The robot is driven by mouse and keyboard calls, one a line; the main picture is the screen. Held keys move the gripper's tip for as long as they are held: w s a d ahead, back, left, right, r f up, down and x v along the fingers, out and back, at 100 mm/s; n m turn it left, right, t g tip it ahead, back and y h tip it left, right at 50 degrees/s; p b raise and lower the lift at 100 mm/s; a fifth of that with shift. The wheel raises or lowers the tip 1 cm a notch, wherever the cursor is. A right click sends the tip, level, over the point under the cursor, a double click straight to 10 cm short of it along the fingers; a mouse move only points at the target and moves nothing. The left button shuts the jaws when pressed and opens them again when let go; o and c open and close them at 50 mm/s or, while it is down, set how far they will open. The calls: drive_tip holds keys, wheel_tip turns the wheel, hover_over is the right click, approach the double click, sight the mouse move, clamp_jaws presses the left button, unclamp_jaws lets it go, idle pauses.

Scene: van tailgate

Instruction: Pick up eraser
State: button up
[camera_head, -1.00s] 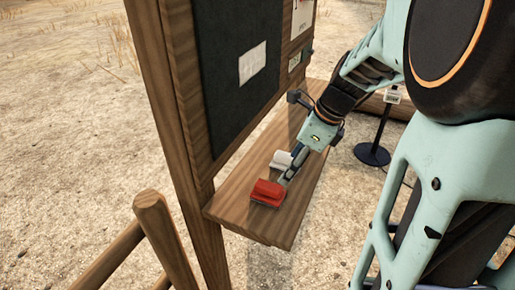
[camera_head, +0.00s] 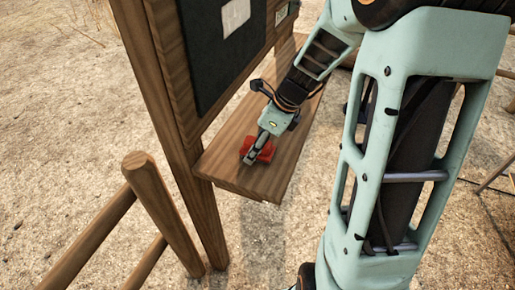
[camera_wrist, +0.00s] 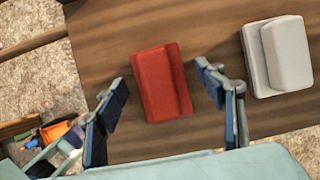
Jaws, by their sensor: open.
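A red eraser (camera_head: 265,154) with a raised ridge lies on the wooden ledge (camera_head: 225,163) near its front end. In the head view my gripper (camera_head: 255,148) is over it and partly covers it. In the wrist view the red eraser (camera_wrist: 161,83) shows whole between the two blue-padded fingers of my gripper (camera_wrist: 160,80). The fingers are spread, with a gap on each side of the eraser. Nothing is held. A similar white eraser (camera_wrist: 277,57) lies right of the right finger; in the head view my arm hides it.
A dark board (camera_head: 222,52) in a wooden frame stands along the ledge's left side. A wooden post (camera_head: 160,210) with rails stands at the lower left. Orange and blue items (camera_wrist: 55,132) show at the wrist view's lower left. Bare wood surrounds the red eraser.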

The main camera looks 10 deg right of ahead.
drive_tip(key=c, duration=1.2)
drive_tip(key=shift+c, duration=0.2)
drive_tip(key=shift+r, duration=0.1)
